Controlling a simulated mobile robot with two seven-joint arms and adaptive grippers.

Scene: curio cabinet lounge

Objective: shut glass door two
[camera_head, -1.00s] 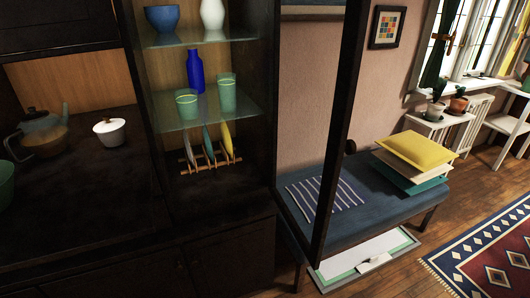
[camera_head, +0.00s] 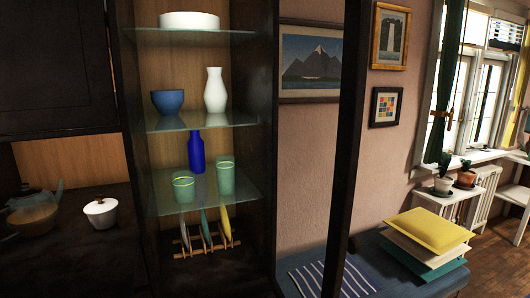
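A tall glass door with a dark frame (camera_head: 350,130) stands open at the right side of the lit curio cabinet (camera_head: 259,170). Its clear pane shows the wall and a mountain picture behind it. The door swings out toward me from the cabinet's right edge, leaving the shelves uncovered. Its top and bottom edges are out of view. I cannot tell from any marking which door is number two. No handle can be made out on it. Neither of my grippers is in view.
Glass shelves hold a blue bowl (camera_head: 171,102), a white vase (camera_head: 215,90), a blue bottle (camera_head: 196,152) and green cups (camera_head: 183,188). A plate rack (camera_head: 207,243) stands below. A bench with cushions (camera_head: 427,232) is behind the door to the right. A white pot (camera_head: 101,212) is at left.

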